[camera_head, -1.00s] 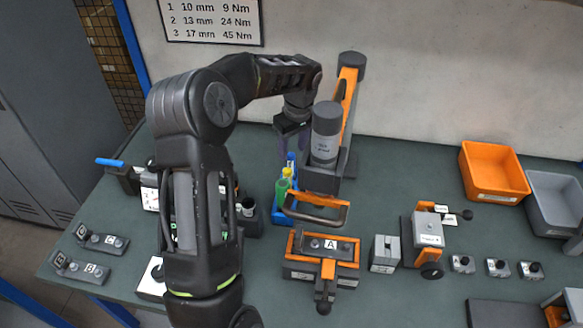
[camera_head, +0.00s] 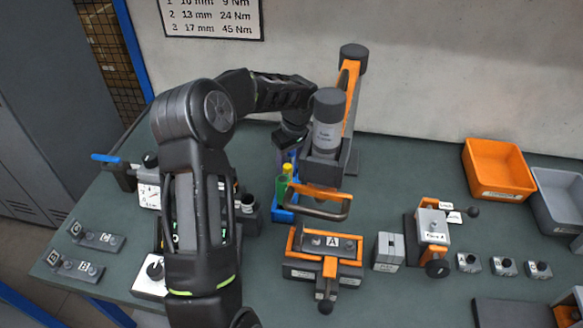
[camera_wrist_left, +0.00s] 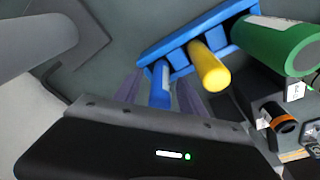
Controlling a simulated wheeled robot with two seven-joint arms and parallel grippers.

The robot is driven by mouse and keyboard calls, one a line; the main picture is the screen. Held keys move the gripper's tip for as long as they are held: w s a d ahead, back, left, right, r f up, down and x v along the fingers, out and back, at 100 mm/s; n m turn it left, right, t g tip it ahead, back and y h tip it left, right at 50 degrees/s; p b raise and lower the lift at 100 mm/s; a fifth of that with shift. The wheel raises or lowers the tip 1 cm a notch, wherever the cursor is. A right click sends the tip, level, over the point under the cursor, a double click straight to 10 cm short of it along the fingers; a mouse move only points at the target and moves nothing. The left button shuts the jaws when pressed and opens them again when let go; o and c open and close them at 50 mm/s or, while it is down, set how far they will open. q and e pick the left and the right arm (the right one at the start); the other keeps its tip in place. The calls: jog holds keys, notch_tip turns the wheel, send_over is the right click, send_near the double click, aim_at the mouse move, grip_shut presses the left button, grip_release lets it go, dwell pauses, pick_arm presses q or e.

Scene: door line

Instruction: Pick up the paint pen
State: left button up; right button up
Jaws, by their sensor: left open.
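In the head view the yellow pen (camera_head: 287,168) and green bottle (camera_head: 282,189) show, while the blue pen is hidden by my left gripper (camera_head: 288,158). Its open fingers (camera_wrist_left: 161,92) lie on either side of the blue pen in the wrist view; contact cannot be told. No label says which is the paint pen. My right gripper is out of view.
The press (camera_head: 326,135) with its orange handle (camera_head: 318,208) stands close right of the rack. In front is fixture A (camera_head: 325,258). An orange bin (camera_head: 498,170) and grey bin (camera_head: 560,200) stand at right.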

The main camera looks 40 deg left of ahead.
pick_arm(q)
jog(key=shift+c, duration=0.3)
dwell(0.4)
grip_shut()
dwell(0.4)
